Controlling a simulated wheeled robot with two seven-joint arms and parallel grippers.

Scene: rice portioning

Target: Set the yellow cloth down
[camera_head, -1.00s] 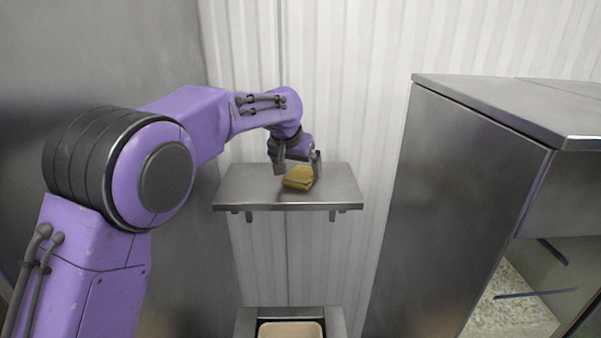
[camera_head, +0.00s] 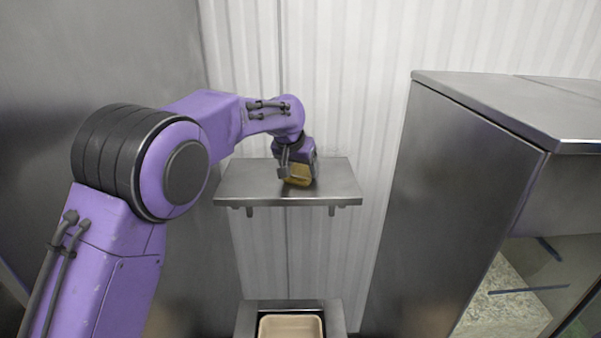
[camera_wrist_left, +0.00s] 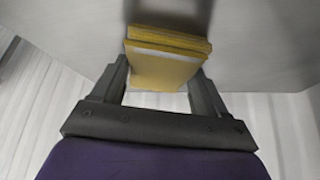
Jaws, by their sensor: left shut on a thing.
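The yellow cloth (camera_head: 299,177) is a folded block at the middle of a small steel wall shelf (camera_head: 240,187). My left gripper (camera_head: 297,172) is over the cloth, with its fingers on either side of it. In the left wrist view the cloth (camera_wrist_left: 165,62) sits between the two fingertips of the left gripper (camera_wrist_left: 161,78), which is shut on it. The cloth is at the shelf surface; whether its full weight rests there I cannot tell. My right gripper is not in view.
A ribbed white wall stands behind the shelf. Below it, a pale tray (camera_head: 290,326) sits in a steel frame. A tall steel cabinet (camera_head: 455,190) stands to the right. The shelf is bare to both sides of the cloth.

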